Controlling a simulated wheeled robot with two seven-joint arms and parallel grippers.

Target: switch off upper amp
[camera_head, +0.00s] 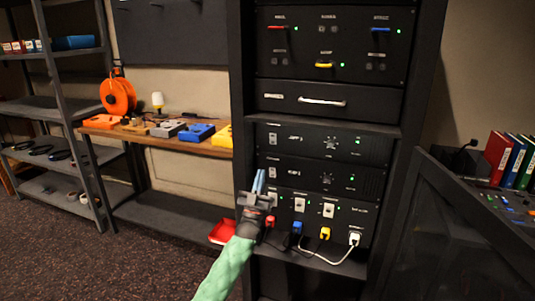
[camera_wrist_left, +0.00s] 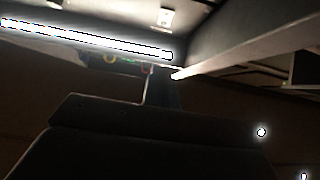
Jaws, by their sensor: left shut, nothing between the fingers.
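The upper amp (camera_head: 310,142) is a black rack unit in the head view, with a small switch (camera_head: 272,138) at its left, a knob (camera_head: 331,143) and a lit green light (camera_head: 358,141) at its right. A similar lower amp (camera_head: 310,177) sits below it, also with green lit. My left gripper (camera_head: 259,182) is shut and empty, its light-blue fingers pointing up in front of the rack's left edge, beside the lower amp and below the upper amp's switch. It appears apart from the switch. My right gripper is not in view.
Below the amps, a power panel (camera_head: 342,227) holds red, blue, yellow and white plugs. A drawer (camera_head: 275,96) with a pale handle sits above. The left wrist view shows mainly ceiling lights (camera_wrist_left: 90,38).

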